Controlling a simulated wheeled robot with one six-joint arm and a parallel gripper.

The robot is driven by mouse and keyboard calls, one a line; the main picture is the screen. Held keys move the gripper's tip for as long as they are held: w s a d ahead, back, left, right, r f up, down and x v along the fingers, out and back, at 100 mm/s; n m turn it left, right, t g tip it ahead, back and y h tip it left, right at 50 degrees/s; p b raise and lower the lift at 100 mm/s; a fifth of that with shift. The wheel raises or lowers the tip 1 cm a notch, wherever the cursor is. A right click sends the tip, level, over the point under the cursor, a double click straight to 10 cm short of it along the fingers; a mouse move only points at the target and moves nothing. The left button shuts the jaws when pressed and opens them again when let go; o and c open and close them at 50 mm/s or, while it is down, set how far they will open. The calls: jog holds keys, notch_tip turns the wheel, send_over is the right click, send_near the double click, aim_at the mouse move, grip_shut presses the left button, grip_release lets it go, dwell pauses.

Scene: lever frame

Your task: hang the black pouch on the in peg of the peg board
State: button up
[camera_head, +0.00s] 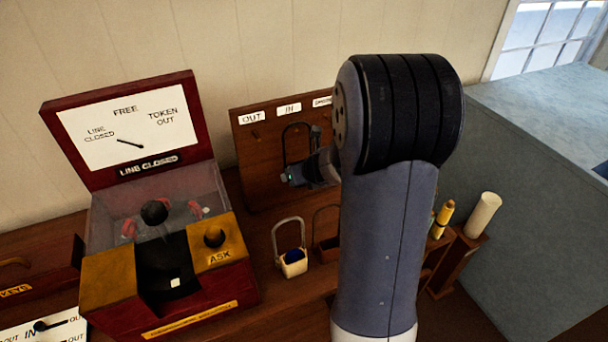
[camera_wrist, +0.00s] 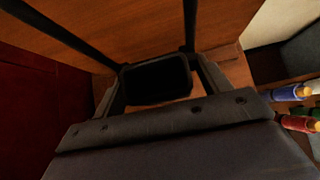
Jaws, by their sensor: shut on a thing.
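The black pouch (camera_wrist: 157,70) is between the two fingers of my gripper (camera_wrist: 160,84) in the wrist view. My gripper is shut on its body, and its two handle sides run up and away. In the head view the pouch's black handle loop (camera_head: 285,141) stands upright in front of the peg board (camera_head: 264,178), just below the IN label (camera_head: 289,109). My gripper (camera_head: 298,176) hides most of the pouch body there. The in peg is hard to make out behind the loop. I cannot tell whether the loop is around it or only in front.
A cream pouch (camera_head: 293,265) and a brown pouch (camera_head: 329,250) stand on the shelf below. A red instrument box (camera_head: 185,305) with an open lid is at left. Coloured rolls (camera_head: 443,218) and a white cylinder (camera_head: 483,214) stand at right. My arm hides the board's right part.

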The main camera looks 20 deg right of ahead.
jog(key=shift+w+f, duration=0.25)
jog(key=shift+w, duration=0.2)
jog(key=shift+w+f, duration=0.2)
jog(key=shift+w, duration=0.25)
jog(key=shift+w+f+b, duration=0.1)
jog(key=shift+f+b, duration=0.2)
jog(key=shift+b, duration=0.15)
jog(key=o, duration=1)
jog(key=shift+o, duration=0.3)
jog(key=s+b, duration=0.2)
jog(key=s, duration=0.4)
jog(key=shift+s, duration=0.25)
dwell(0.3)
